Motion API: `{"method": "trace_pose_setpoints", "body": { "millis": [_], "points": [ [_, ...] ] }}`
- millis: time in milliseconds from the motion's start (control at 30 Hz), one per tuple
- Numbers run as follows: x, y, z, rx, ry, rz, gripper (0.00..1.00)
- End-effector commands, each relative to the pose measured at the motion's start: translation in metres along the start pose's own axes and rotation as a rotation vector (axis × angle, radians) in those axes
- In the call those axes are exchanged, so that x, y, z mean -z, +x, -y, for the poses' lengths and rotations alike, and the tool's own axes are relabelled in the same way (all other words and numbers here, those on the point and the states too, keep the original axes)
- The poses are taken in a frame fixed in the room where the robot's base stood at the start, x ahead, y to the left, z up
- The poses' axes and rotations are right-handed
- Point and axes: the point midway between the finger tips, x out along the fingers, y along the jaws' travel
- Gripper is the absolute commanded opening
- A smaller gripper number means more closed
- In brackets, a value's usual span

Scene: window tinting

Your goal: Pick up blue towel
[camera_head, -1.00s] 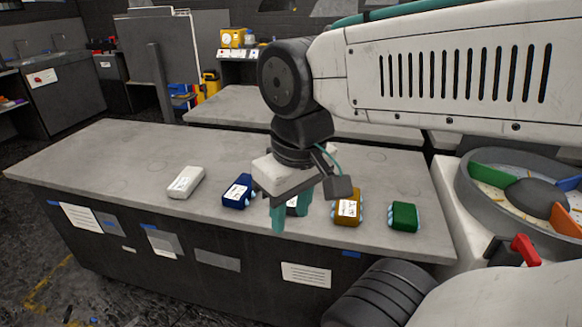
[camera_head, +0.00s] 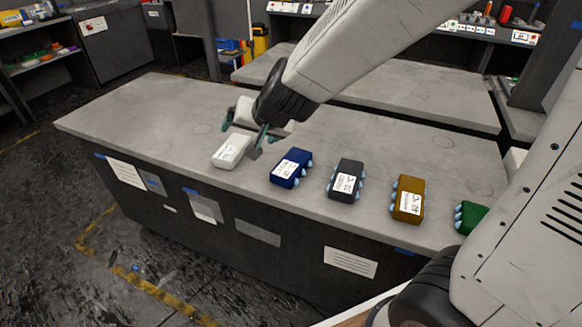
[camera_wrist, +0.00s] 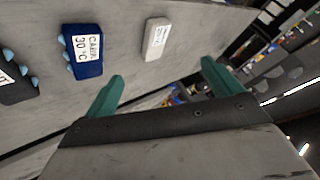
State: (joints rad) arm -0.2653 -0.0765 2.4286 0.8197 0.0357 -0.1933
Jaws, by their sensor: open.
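The blue towel (camera_head: 291,168) is a folded dark blue bundle with a white label and light blue bands at its side. It lies on the grey table (camera_head: 130,97), between the white bundle and the dark grey one. In the wrist view the blue towel (camera_wrist: 82,50) is at upper left, beyond the left finger and not between the fingers. My gripper (camera_head: 242,138) is open and empty, above the table behind the white bundle, to the left of the blue towel. In the wrist view my gripper (camera_wrist: 158,82) shows two teal fingers spread apart.
A white bundle (camera_head: 231,151) lies left of the blue towel. A dark grey bundle (camera_head: 346,180), a brown one (camera_head: 408,199) and a green one (camera_head: 471,217) lie to its right along the front edge. The table's left end is clear.

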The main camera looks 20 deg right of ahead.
Motion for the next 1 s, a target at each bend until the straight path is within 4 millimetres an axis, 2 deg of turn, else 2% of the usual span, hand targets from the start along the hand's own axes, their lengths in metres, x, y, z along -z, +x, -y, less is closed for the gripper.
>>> {"method": "trace_pose_setpoints", "body": {
  "millis": [33,100,200,333,500,700,833,1000],
  "points": [
    [-0.001,0.024,-0.001,-0.034,0.031,-0.04,0.91],
    [0.001,0.051,-0.007,-0.086,0.076,-0.117,0.91],
    [-0.003,0.083,-0.024,-0.199,0.125,-0.226,0.91],
    [-0.016,0.112,-0.056,-0.384,0.15,-0.37,0.91],
    [-0.04,0.123,-0.095,-0.619,0.124,-0.528,0.91],
    [-0.055,0.118,-0.115,-0.767,0.082,-0.626,0.91],
    [-0.054,0.12,-0.123,-0.798,0.075,-0.645,0.91],
    [-0.045,0.13,-0.137,-0.8,0.075,-0.646,0.91]
  ]
}}
